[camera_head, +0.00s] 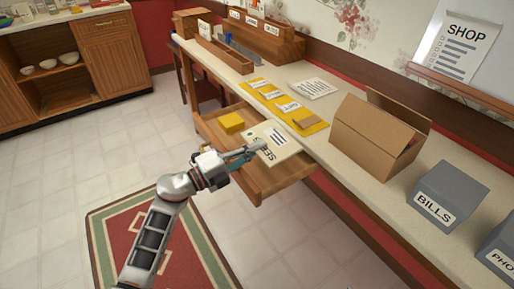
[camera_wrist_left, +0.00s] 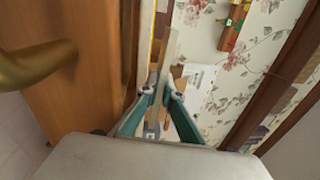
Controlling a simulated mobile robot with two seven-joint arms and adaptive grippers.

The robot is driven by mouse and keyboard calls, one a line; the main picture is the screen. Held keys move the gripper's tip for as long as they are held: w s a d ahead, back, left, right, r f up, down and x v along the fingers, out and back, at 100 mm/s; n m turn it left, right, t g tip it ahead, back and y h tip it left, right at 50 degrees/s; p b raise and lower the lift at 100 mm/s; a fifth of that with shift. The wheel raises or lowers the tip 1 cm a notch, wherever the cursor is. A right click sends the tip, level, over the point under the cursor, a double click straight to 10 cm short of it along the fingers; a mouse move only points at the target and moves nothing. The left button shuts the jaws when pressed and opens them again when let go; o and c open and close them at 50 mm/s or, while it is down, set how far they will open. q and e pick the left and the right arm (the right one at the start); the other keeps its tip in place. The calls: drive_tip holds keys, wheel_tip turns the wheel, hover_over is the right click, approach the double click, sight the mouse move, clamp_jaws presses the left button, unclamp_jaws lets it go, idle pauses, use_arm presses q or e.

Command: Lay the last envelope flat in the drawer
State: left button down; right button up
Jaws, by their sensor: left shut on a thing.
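My left gripper (camera_head: 255,150) is shut on a cream envelope (camera_head: 278,138) with dark lettering, by its near edge. The envelope is over the right part of the open wooden drawer (camera_head: 262,187); I cannot tell whether it touches the drawer floor. In the left wrist view, the teal fingers (camera_wrist_left: 160,95) close on the envelope (camera_wrist_left: 171,52), a thin pale strip seen edge-on. A yellow item (camera_head: 231,121) lies in the drawer's left part. My right gripper is not in view.
The long counter (camera_head: 340,85) above the drawer holds a yellow mat (camera_head: 314,128) with several labelled items, a paper sheet (camera_head: 313,88), an open cardboard box (camera_head: 372,138) and a grey BILLS box (camera_head: 447,190). The drawer's brass handle (camera_wrist_left: 35,65) shows close in the left wrist view.

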sight(254, 174)
use_arm(q)
drive_tip(key=shift+n+g+y, duration=0.3)
drive_tip(key=shift+n+y, duration=0.2)
drive_tip(key=shift+y, duration=0.2)
drive_tip(key=f, duration=0.6)
drive_tip(key=s+f, duration=0.1)
drive_tip(key=f, duration=0.2)
drive_tip(key=shift+a+f, duration=0.35)
drive_tip(key=shift+a, duration=0.05)
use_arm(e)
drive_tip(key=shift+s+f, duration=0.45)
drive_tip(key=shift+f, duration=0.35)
use_arm(q)
drive_tip(key=c, duration=2.2)
unclamp_jaws()
drive_tip(key=shift+s, duration=0.1)
drive_tip(key=shift+o, duration=0.2)
drive_tip(key=s+a+r+h, duration=0.1)
drive_tip(key=s+a+r, duration=0.4)
drive_tip(key=a, duration=0.4)
drive_tip(key=shift+s+r+m+t, duration=0.35)
drive_tip(key=shift+r+m+t, duration=0.05)
drive_tip(key=shift+r, duration=0.45)
drive_tip(key=shift+r+p, duration=0.3)
drive_tip(key=shift+r, duration=0.45)
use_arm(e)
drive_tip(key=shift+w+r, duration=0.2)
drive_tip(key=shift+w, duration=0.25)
use_arm(q)
drive_tip(key=shift+r, duration=0.1)
